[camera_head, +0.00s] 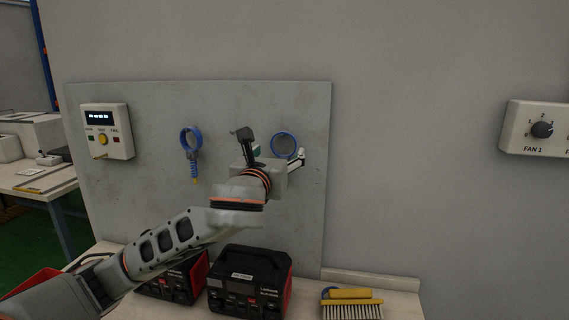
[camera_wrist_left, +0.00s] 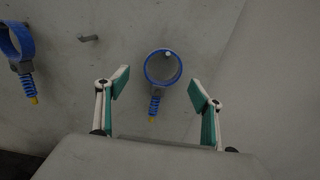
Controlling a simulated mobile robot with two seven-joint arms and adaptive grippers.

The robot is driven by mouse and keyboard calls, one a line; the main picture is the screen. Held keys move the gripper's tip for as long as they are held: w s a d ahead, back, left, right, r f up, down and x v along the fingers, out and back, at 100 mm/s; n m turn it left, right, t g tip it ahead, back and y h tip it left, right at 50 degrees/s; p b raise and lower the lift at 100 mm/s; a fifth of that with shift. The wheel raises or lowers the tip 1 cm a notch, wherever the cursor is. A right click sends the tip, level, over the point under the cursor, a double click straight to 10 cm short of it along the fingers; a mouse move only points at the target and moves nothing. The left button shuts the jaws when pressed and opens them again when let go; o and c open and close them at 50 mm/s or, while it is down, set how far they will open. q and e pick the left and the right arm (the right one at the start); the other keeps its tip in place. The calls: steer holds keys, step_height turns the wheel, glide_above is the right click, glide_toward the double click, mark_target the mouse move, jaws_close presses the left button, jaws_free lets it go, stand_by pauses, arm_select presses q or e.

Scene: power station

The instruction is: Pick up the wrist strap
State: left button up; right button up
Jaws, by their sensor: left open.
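Two blue wrist straps with coiled cords and yellow ends hang on a grey panel. One wrist strap (camera_head: 191,141) hangs left of my arm in the head view; the other wrist strap (camera_head: 284,146) is partly hidden behind my left gripper (camera_head: 277,156). In the left wrist view, this second strap (camera_wrist_left: 162,68) hangs from a peg, between and beyond the fingertips of my open, empty left gripper (camera_wrist_left: 160,92). The first strap (camera_wrist_left: 20,45) shows at the left edge there. My right gripper is not in view.
The grey panel (camera_head: 140,185) carries a tester box (camera_head: 107,131) at its left. Black and red power units (camera_head: 250,283) and a yellow brush (camera_head: 351,303) sit on the bench below. A bare peg (camera_wrist_left: 89,38) sticks out between the straps. A fan switch (camera_head: 538,129) is far right.

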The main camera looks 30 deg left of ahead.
mark_target(280, 155)
arm_select(q)
steer(key=x, duration=0.4)
steer(key=shift+d, duration=0.2)
steer(key=c, duration=1.1)
steer(key=shift+r, duration=0.1)
